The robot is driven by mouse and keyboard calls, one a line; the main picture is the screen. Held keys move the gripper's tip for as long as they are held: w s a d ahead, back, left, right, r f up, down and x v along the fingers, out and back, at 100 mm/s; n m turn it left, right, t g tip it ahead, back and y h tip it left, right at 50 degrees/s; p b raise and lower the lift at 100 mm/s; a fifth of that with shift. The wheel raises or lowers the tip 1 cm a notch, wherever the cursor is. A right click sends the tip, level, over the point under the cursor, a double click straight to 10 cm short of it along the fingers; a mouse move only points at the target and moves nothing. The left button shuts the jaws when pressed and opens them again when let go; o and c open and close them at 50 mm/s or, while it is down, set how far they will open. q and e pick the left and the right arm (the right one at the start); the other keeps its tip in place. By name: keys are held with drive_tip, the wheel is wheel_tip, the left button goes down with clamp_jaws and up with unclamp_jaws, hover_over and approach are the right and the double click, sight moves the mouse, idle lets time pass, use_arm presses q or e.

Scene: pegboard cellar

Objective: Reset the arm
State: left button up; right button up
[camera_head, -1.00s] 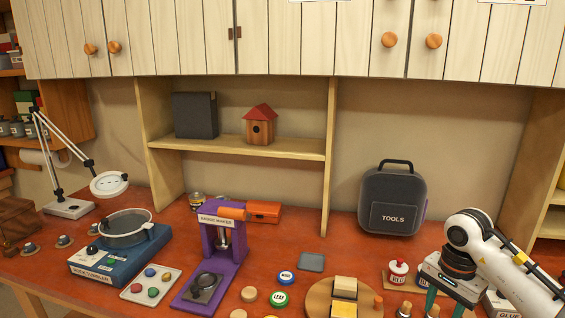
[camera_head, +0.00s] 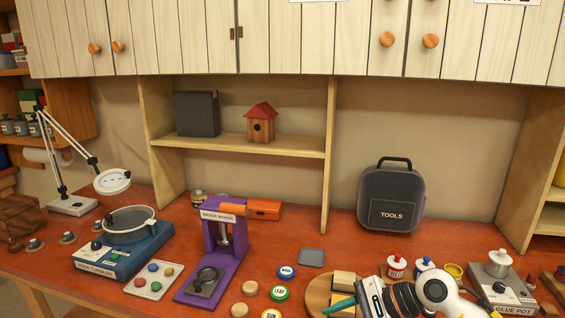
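My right arm (camera_head: 435,290) comes in at the bottom right, white with a black wrist joint. Its gripper (camera_head: 340,305) points left, low over the round wooden board at the front of the bench. One teal finger shows clearly. The other finger is hidden or below the picture edge, so I cannot tell the opening. I see nothing held in the visible part. My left arm and gripper are not in view.
Around the gripper are the round board (camera_head: 314,291) with wooden blocks, button badges (camera_head: 279,293), red (camera_head: 396,268) and blue-topped pots, and a glue pot (camera_head: 500,285). A purple badge maker (camera_head: 222,250) stands left.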

drive_tip(key=s+a+r+m+t+y, duration=0.2)
drive_tip(key=a+r+m+t+y, duration=0.45)
drive_tip(key=r+m+y, duration=0.35)
drive_tip(key=w+d+f+m+t+h, duration=0.15)
drive_tip(key=d+m+t+h, duration=0.35)
drive_tip(key=m, duration=0.5)
drive_tip(key=s+d+f+m+t+h, duration=0.1)
drive_tip(key=d+f+m+t+h, duration=0.2)
drive_tip(key=m+h, duration=0.5)
drive_tip(key=w+d+f+m+t+h, duration=0.1)
drive_tip(key=d+m+t+h, duration=0.35)
drive_tip(key=m, duration=0.65)
drive_tip(key=s+d+f+m+g+h, duration=0.5)
drive_tip(key=f+m+g, duration=0.1)
drive_tip(key=f+m, duration=0.35)
drive_tip(key=s+a+f+m+g+y, duration=0.1)
drive_tip(key=s+f+m+g, duration=0.4)
drive_tip(key=s, duration=0.5)
drive_tip(key=s+f+m+g+y, duration=0.1)
drive_tip(key=s+f+m+g, duration=0.1)
drive_tip(key=s+f+g, duration=0.65)
drive_tip(key=s+f, duration=0.3)
drive_tip(key=f, duration=2.4)
drive_tip(key=s+d+f, duration=0.2)
drive_tip(key=s+f, duration=1.2)
drive_tip(key=s, duration=0.2)
drive_tip(key=shift+d, duration=0.25)
